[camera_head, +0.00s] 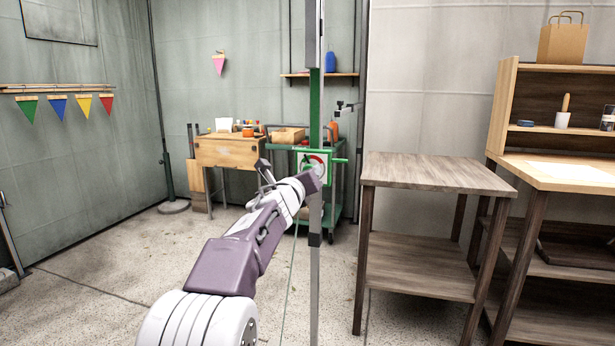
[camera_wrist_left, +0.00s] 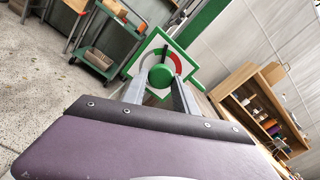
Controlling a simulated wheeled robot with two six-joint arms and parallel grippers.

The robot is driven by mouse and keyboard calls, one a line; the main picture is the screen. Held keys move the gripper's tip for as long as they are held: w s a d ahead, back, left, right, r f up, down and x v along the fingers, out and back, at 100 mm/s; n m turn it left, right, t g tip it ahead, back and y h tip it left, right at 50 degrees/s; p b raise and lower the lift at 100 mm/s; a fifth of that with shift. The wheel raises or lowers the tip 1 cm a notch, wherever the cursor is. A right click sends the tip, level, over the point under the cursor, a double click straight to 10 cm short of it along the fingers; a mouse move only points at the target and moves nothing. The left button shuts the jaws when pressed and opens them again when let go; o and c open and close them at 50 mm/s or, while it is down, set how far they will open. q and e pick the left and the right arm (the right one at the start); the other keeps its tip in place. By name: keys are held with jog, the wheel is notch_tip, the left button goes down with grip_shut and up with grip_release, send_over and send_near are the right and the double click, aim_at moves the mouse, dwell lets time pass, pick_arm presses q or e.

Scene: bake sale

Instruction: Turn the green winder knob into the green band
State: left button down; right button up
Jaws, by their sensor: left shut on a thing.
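The green winder knob (camera_wrist_left: 160,76) sits at the middle of a white dial plate (camera_wrist_left: 142,57) with a green border. The dial has a red band (camera_wrist_left: 177,63) on one side and a green band (camera_wrist_left: 146,67) on the other. A dark pointer (camera_wrist_left: 164,53) stands near the gap between the bands in the left wrist view. My left gripper (camera_wrist_left: 159,94) is shut on the knob, one finger on each side. In the head view the gripper (camera_head: 316,176) covers the knob, and part of the dial plate (camera_head: 306,157) shows. My right gripper is in neither view.
The dial is on a tall post (camera_head: 315,110). A green cart (camera_head: 335,205) and a wooden desk (camera_head: 228,152) stand behind. A bare wooden table (camera_head: 425,173) is to the right, beside a shelf unit (camera_head: 575,173).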

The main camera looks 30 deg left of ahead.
pick_arm(q)
jog(key=shift+f, duration=0.1)
jog(key=c, duration=1)
grip_release()
jog(key=shift+s, duration=0.1)
jog(key=v, duration=0.9)
